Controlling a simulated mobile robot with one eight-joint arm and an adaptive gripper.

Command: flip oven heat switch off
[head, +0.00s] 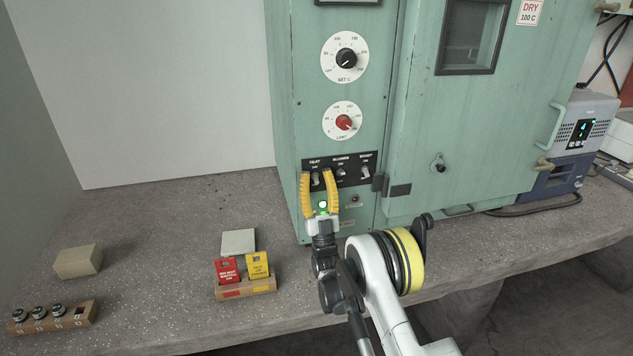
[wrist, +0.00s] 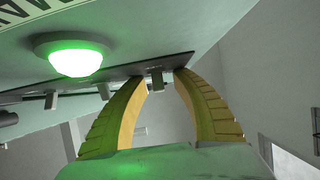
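The oven's dark switch panel (head: 352,160) carries three toggle switches in a row. Their small labels are hard to read, so I cannot tell for sure which one is heat. My gripper (head: 318,174) is open, its two yellow fingers around the left switch (head: 315,179). In the wrist view, a grey toggle (wrist: 157,81) shows between the fingertips (wrist: 161,74), with a gap visible on both sides. The middle switch (head: 341,170) and right switch (head: 366,171) are free. I cannot tell which way the left toggle is tilted. A green lamp (wrist: 75,55) glows beside the fingers.
The green oven (head: 500,110) has two dials (head: 345,58) above the panel and a door handle (head: 555,125) at right. On the bench (head: 150,225) stand a holder with red (head: 228,270) and yellow (head: 257,265) tags, small blocks (head: 78,261) and a rack (head: 55,318).

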